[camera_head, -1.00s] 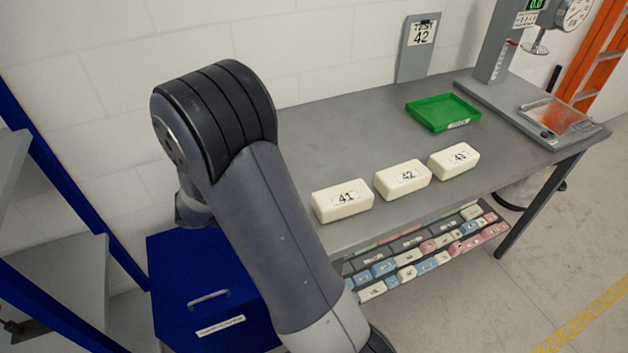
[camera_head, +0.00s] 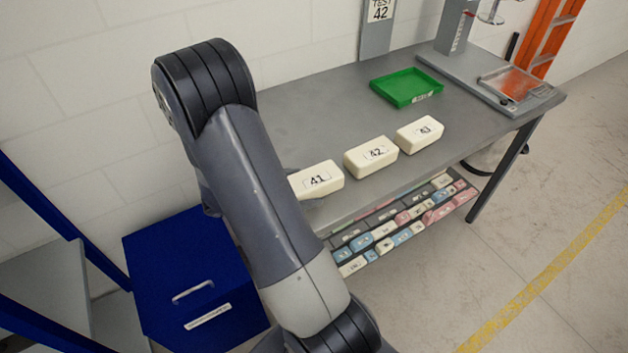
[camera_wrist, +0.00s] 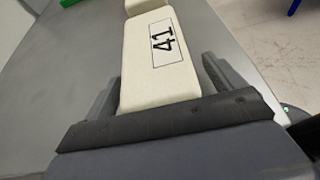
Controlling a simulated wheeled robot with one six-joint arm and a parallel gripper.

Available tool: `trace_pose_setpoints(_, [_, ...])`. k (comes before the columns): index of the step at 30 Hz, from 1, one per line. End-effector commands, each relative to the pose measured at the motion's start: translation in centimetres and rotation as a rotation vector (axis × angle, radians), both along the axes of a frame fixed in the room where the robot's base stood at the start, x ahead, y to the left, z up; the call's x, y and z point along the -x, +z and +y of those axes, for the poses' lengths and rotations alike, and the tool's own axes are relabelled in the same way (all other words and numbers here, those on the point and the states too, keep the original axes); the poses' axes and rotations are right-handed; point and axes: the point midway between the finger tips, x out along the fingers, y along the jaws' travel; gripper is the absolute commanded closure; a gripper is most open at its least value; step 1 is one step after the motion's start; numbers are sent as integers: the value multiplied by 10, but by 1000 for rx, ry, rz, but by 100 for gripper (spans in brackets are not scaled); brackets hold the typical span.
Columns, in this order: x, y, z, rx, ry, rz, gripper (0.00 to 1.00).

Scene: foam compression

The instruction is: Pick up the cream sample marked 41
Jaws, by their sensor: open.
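The cream sample marked 41 (camera_head: 318,180) lies on the grey table (camera_head: 300,115), at the left end of a row of three cream blocks. Part of it is hidden behind my arm in the head view. In the wrist view the sample marked 41 (camera_wrist: 160,62) lies between the two fingers of my gripper (camera_wrist: 158,85), with its label facing up. The fingers stand on either side of the block, and a gap shows at least on the right. The gripper is open. In the head view the fingers are mostly hidden behind my arm.
The samples marked 42 (camera_head: 371,157) and 43 (camera_head: 420,134) stand to the right of 41. A green tray (camera_head: 407,87) lies behind them. A test stand (camera_head: 492,82) is at the table's right end. A blue box (camera_head: 190,270) stands at lower left. A rack of coloured blocks (camera_head: 405,225) hangs below the front edge.

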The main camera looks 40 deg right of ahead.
Motion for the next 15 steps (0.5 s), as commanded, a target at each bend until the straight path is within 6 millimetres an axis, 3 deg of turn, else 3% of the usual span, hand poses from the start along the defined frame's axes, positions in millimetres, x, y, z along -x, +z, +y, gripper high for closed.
trace_pose_setpoints(6, [0, -1, 0, 0, 1, 0, 11])
trace_pose_setpoints(15, [0, 0, 0, 0, 1, 0, 35])
